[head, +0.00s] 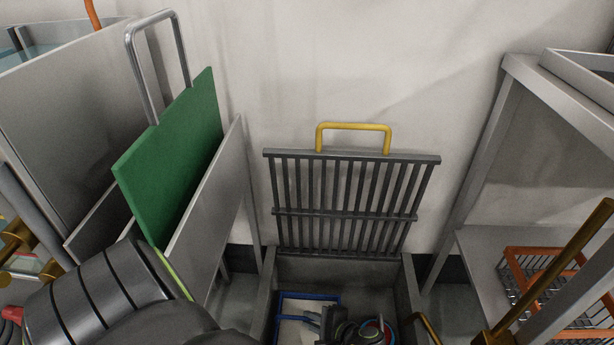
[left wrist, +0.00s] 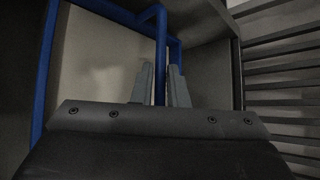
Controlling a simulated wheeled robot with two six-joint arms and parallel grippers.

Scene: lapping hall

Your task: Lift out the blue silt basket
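The blue silt basket (head: 309,295) sits low in the grey pit in the head view, its blue rim and pale inside partly showing. In the left wrist view its blue handle (left wrist: 160,35) rises between my fingers, with the blue rim at the left. My left gripper (head: 321,318) is down at the basket; in the left wrist view its two fingers (left wrist: 160,85) are close on both sides of the handle bar and appear shut on it. My forearm and wrist hide much of the basket. My right gripper is not seen.
A dark grate (head: 345,205) with a yellow handle (head: 353,126) stands upright behind the pit (head: 340,270). At left are a green board (head: 175,160) and grey panels (head: 208,195). At right, a metal stand (head: 480,170) holds an orange wire basket (head: 545,255); a brass bar (head: 560,262) slants before it.

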